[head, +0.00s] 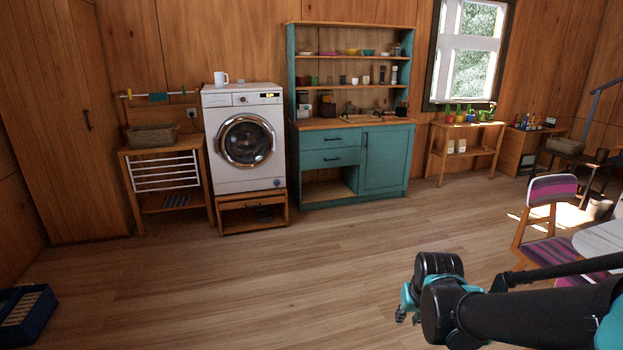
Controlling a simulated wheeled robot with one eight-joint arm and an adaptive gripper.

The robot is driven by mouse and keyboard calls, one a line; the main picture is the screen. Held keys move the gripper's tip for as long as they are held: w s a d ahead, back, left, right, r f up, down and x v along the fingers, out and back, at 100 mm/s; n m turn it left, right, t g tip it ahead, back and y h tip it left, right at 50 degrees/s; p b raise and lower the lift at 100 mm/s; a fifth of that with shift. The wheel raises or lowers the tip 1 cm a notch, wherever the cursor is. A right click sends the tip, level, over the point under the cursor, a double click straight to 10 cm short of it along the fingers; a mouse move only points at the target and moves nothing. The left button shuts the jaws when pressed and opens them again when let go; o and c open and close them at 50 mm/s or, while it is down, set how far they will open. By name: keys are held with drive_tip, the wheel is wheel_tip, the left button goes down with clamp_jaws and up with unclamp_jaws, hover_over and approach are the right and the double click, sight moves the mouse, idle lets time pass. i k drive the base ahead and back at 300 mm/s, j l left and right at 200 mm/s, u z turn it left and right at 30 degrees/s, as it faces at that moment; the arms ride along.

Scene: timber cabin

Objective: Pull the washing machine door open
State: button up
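The white washing machine (222,180) stands on a low wooden stand against the back wall, left of centre in the head view. Its round door (245,141) has a chrome ring and dark glass, and looks shut. My gripper (402,315) is at the lower right, far from the machine and apart from everything. It is small and partly hidden by my arm's dark wrist, so its fingers cannot be told open or shut. No object shows in it.
A white mug (221,79) stands on the machine. A wooden side table (139,152) with a basket is to its left, a teal cabinet (384,158) to its right. A striped chair (547,252) stands at right, a blue crate (40,325) at lower left. The middle floor is clear.

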sight(220, 143)
drive_tip(key=i+j+u, duration=0.3)
drive_tip(key=i, duration=0.25)
drive_tip(key=i+j+u, duration=0.3)
drive_tip(key=i, duration=0.3)
drive_tip(key=i+l+u, duration=0.1)
drive_tip(key=i+u, duration=0.2)
drive_tip(key=i, duration=0.25)
